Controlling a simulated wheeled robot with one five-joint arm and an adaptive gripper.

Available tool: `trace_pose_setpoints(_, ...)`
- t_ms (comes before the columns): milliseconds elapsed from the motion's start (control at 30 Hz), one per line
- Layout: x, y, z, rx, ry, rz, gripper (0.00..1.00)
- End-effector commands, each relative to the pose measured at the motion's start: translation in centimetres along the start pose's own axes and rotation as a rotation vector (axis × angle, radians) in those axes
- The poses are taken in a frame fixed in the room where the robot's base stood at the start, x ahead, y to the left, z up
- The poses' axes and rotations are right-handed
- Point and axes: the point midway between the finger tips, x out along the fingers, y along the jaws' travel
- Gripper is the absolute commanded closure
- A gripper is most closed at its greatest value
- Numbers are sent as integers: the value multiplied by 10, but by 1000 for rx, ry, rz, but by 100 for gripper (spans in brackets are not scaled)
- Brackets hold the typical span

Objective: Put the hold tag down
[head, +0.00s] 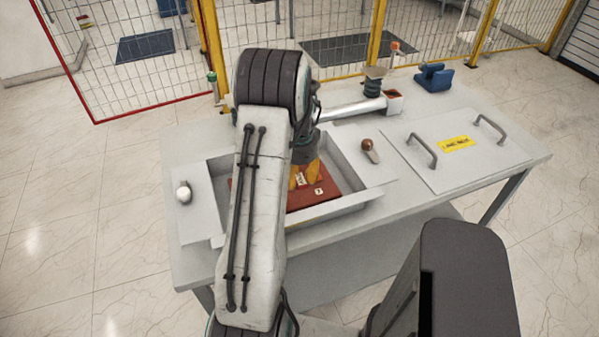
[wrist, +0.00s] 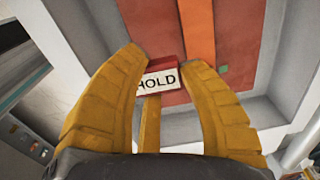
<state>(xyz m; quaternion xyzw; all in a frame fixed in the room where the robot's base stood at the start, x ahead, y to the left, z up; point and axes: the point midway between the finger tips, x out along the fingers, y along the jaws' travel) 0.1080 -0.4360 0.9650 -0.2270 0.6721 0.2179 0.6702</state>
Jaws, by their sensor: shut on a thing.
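In the head view my gripper (head: 304,175) points down over the open grey tray (head: 347,207), shut on the tag. The tag is mostly hidden there by my fingers. Below is a red-brown panel (head: 318,197) in the tray, with an orange strip (wrist: 196,30) across it. I cannot tell whether the tag touches the panel.
A grey cover plate (head: 470,170) with two handles and a yellow label lies right of the tray. A red-balled lever (head: 369,148) and a white knob (head: 183,192) flank the tray.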

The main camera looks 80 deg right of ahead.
Motion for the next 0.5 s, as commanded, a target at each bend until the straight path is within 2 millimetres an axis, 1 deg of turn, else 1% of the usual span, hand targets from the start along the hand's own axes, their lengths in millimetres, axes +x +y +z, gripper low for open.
trace_pose_setpoints(233,8,1,0,0,0,0,79)
trace_pose_setpoints(500,9,1,0,0,0,0,79)
